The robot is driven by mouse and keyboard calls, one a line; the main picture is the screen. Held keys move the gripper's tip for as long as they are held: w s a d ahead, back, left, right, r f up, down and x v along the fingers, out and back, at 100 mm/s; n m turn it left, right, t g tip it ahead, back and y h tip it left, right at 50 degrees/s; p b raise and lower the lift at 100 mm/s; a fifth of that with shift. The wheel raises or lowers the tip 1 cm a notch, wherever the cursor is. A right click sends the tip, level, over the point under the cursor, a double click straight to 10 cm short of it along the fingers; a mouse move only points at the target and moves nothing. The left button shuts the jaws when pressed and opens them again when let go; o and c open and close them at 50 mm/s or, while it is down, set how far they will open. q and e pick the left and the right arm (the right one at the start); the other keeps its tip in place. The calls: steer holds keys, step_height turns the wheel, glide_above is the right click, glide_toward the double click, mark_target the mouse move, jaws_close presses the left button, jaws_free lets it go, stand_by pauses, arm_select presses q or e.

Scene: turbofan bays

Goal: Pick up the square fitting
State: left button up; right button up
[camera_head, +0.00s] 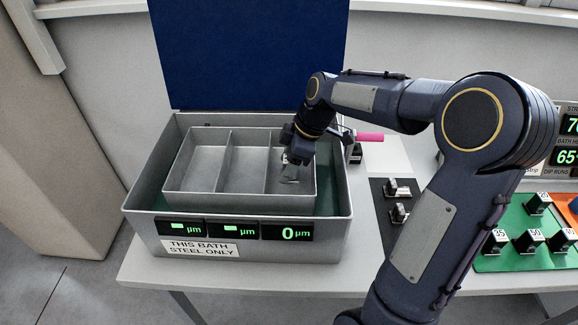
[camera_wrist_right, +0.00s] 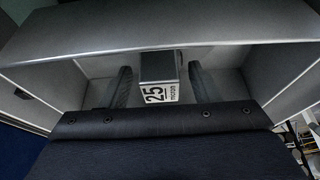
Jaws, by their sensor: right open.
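My right gripper (camera_head: 291,163) reaches down into the right compartment of the grey three-part tray (camera_head: 180,165). In the right wrist view its two fingers (camera_wrist_right: 158,72) are spread. Between them stands a small grey block (camera_wrist_right: 158,66) with a white label reading "25 micron", with a gap on each side. I cannot tell whether this block is the square fitting. In the head view a small grey piece (camera_head: 289,176) shows under the gripper, partly hidden by it. My left gripper is not in view.
The tray sits inside a larger metal bath (camera_head: 344,205) labelled "THIS BATH STEEL ONLY", with a raised blue panel (camera_head: 250,50) behind. Two fittings (camera_head: 397,188) lie on a dark mat to the right. Several numbered pieces (camera_head: 528,240) stand on a green mat (camera_head: 514,220). The tray's other compartments look empty.

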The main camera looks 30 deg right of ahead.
steer(key=shift+a+f, duration=0.15)
steer(key=shift+f, duration=0.25)
steer(key=shift+c, duration=0.5)
steer(key=shift+r, duration=0.1)
steer(key=c, duration=1.1)
